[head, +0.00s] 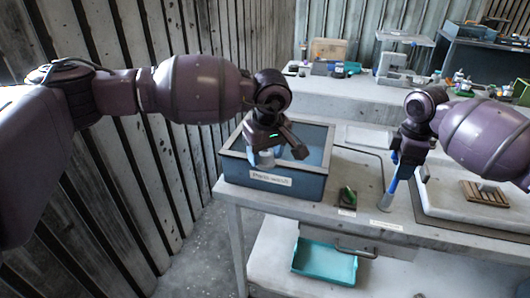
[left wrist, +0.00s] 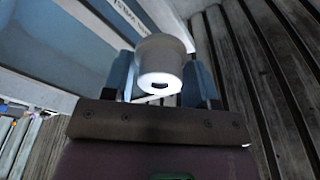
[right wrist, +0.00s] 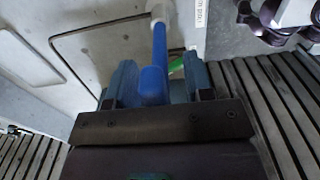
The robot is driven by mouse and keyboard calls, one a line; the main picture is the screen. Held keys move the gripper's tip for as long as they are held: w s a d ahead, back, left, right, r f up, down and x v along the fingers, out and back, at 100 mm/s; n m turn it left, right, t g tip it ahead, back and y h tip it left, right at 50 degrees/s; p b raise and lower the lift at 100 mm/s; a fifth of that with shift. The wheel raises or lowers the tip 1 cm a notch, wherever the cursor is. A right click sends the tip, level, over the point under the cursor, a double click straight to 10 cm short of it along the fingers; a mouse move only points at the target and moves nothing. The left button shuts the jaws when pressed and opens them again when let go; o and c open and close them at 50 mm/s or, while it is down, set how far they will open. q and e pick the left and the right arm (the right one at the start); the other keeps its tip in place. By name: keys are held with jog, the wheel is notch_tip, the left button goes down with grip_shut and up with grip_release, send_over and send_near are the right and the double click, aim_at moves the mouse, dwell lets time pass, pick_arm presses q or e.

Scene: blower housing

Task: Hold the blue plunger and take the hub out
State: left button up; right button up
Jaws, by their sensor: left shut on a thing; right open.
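My left gripper (head: 278,152) is shut on the white hub (left wrist: 160,62), over the labelled blue-grey bin (head: 317,187). The hub is a short white cylinder with a wider rim and a dark slot in its end. It also shows in the head view (head: 266,158). The blue plunger (head: 388,195) is a slim blue rod with a pale end, near the bench's front edge. My right gripper (head: 397,165) is open, and the plunger (right wrist: 154,75) lies between its fingers in the right wrist view. Whether the fingers touch the plunger I cannot tell.
A green item on a dark pad (head: 347,198) lies between bin and plunger. A pale tray with a slatted wooden piece (head: 484,193) is at right. A teal tray (head: 325,262) sits on the lower shelf. The back bench (head: 330,88) holds several items.

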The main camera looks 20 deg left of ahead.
notch_tip(320, 180, up, 12)
jog(key=shift+f, duration=0.1)
dwell(0.4)
dwell(0.3)
